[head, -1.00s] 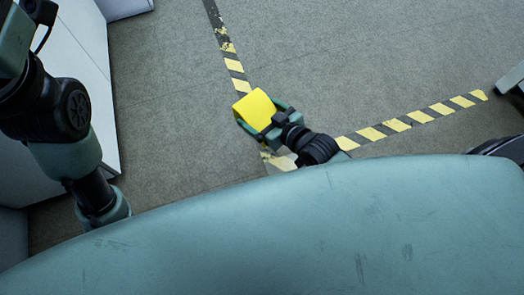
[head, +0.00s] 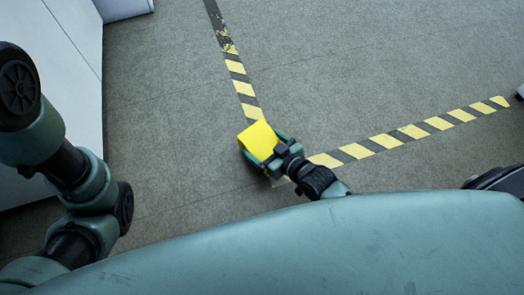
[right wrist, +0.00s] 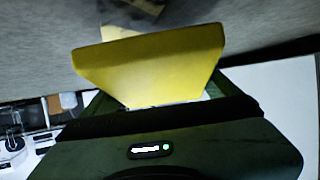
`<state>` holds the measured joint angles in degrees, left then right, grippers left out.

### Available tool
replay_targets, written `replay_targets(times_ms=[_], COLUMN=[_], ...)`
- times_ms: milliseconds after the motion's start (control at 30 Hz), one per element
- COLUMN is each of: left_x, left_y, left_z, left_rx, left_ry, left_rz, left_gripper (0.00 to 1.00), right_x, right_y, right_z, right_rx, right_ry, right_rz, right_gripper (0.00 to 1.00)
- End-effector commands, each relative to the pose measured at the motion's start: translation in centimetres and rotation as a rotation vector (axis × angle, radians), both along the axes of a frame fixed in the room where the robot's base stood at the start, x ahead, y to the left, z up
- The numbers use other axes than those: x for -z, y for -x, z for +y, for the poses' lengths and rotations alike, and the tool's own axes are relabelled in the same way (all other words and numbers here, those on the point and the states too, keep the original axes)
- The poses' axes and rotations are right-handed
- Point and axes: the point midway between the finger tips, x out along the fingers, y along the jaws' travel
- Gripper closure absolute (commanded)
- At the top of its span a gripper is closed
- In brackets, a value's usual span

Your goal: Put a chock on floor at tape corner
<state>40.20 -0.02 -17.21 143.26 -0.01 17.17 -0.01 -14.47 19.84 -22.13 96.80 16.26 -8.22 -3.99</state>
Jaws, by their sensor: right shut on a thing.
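A yellow chock (head: 259,141) is held in my right gripper (head: 264,148), which is shut on it. In the head view the chock overlaps the place where the two strips of striped tape (head: 237,67) meet, so the corner itself is mostly hidden. I cannot tell whether the chock touches the floor. The right wrist view shows the chock's broad yellow face (right wrist: 150,65) between the fingers. My left arm comes in at the left of the head view; its gripper is out of view.
The grey floor (head: 380,70) is open inside and around the tape. The second black and yellow tape strip (head: 410,131) runs off to the right. White cabinet sides (head: 60,90) stand at the far left. A dark object sits at the right edge.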

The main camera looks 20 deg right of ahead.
Motion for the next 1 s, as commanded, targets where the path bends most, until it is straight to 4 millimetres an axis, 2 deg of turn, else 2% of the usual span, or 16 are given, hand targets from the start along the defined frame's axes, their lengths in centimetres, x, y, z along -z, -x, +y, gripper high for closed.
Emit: replay_targets(times_ms=[33,200,633,667,1000], left_x=[1.1,3.0,3.0,2.9,2.7], left_y=[0.0,0.0,0.0,0.0,0.0], left_z=[0.0,0.0,0.0,0.0,0.0], left_rx=[0.0,0.0,-0.001,-0.001,-0.001], left_ry=[0.0,-0.001,-0.001,-0.001,-0.001], left_rz=[0.0,-0.001,0.001,0.001,0.001], left_gripper=[0.64,0.64,0.64,0.64,0.64], right_x=[1.2,3.6,3.8,3.9,3.3], right_y=[-0.1,-0.1,-0.1,0.0,0.0], right_z=[0.0,0.0,0.0,0.0,0.0], right_rx=[0.0,0.0,0.0,0.0,0.0], right_ry=[-0.001,-0.001,-0.002,0.0,0.0], right_rz=[-0.002,-0.001,-0.001,0.001,0.001], right_gripper=[0.69,0.69,0.69,0.01,0.0])
